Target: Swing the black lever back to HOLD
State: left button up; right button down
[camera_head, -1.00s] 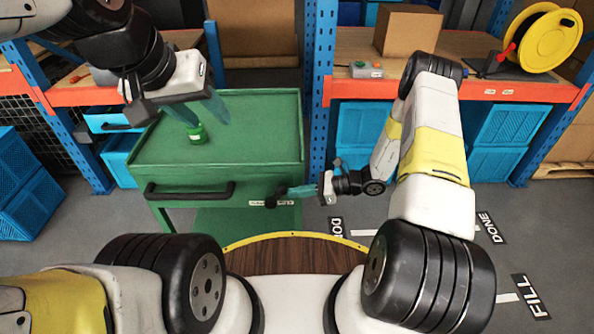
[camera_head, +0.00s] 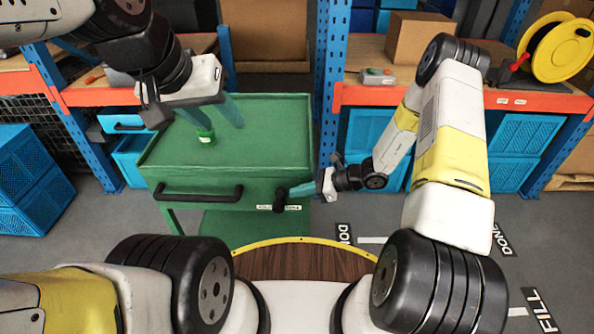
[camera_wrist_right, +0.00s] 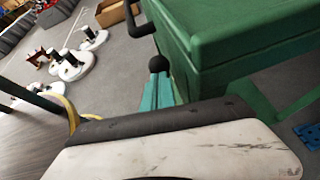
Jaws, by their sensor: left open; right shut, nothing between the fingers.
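The black lever (camera_head: 280,198) is on the front of the green cart (camera_head: 225,222), over a small white label strip (camera_head: 294,207) whose wording I cannot read. Its round black knob (camera_wrist_right: 158,64) also shows in the right wrist view. My right gripper (camera_head: 292,190) has its teal fingers shut, empty, with the tips at the lever's right side; they look close to or touching it. In the right wrist view the fingertips (camera_wrist_right: 157,78) are just below the knob.
The cart has a black bar handle (camera_head: 198,193) left of the lever. A shelf (camera_head: 440,95) with a cardboard box (camera_head: 420,38) and a yellow reel (camera_head: 557,48) stands behind my right arm. Floor marks, including FILL (camera_head: 541,310), lie at right.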

pick_arm(q)
jog(key=shift+s+d, duration=0.15)
jog(key=shift+d, duration=0.35)
pick_arm(e)
jog(key=v, duration=1.2)
jog(key=shift+r, duration=0.4)
jog(key=shift+s+a, duration=0.1)
jog(key=shift+a, duration=0.05)
